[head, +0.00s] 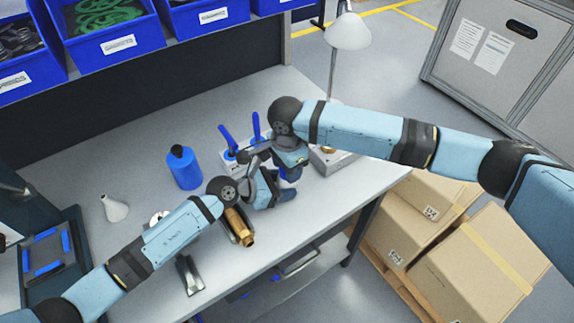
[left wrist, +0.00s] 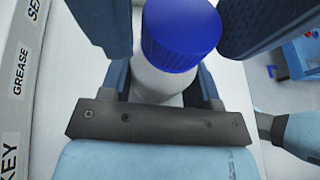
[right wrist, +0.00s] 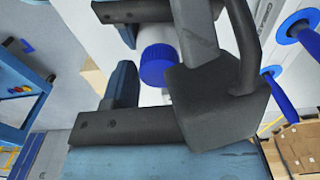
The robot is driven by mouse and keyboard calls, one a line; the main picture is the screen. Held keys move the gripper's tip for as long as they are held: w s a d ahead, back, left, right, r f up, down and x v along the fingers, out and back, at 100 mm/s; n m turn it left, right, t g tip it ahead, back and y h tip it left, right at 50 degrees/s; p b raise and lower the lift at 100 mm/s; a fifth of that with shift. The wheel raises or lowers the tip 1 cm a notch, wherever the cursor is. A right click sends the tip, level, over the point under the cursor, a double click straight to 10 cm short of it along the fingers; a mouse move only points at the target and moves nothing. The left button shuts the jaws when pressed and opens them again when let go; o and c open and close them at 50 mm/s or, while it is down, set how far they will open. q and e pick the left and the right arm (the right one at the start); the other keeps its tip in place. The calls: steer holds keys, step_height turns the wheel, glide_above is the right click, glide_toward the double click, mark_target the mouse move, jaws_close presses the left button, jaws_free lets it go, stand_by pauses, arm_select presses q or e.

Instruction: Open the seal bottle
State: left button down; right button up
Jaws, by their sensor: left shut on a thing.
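The seal bottle is white with a ribbed blue cap (left wrist: 182,35). In the left wrist view it stands between the fingers of my left gripper (left wrist: 180,45), which is shut on its white body (left wrist: 160,82). In the right wrist view the blue cap (right wrist: 158,66) shows beyond my right gripper, close beside its blue finger (right wrist: 121,88). The right gripper looks open. Its other finger is hidden behind a dark grey block. In the head view both grippers meet over the bench, with the left gripper (head: 265,190) below the right; they largely hide the bottle.
Blue-handled tools (head: 228,137) stand just behind the grippers. A white lamp (head: 347,32) is at the back. Cardboard boxes (head: 470,260) stand at right.

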steer(key=shift+o, duration=0.9)
steer(key=shift+r, duration=0.1)
steer(key=shift+r, duration=2.2)
arm_select(q)
steer(key=shift+c, duration=1.3)
jaws_free()
steer(key=shift+a, duration=0.1)
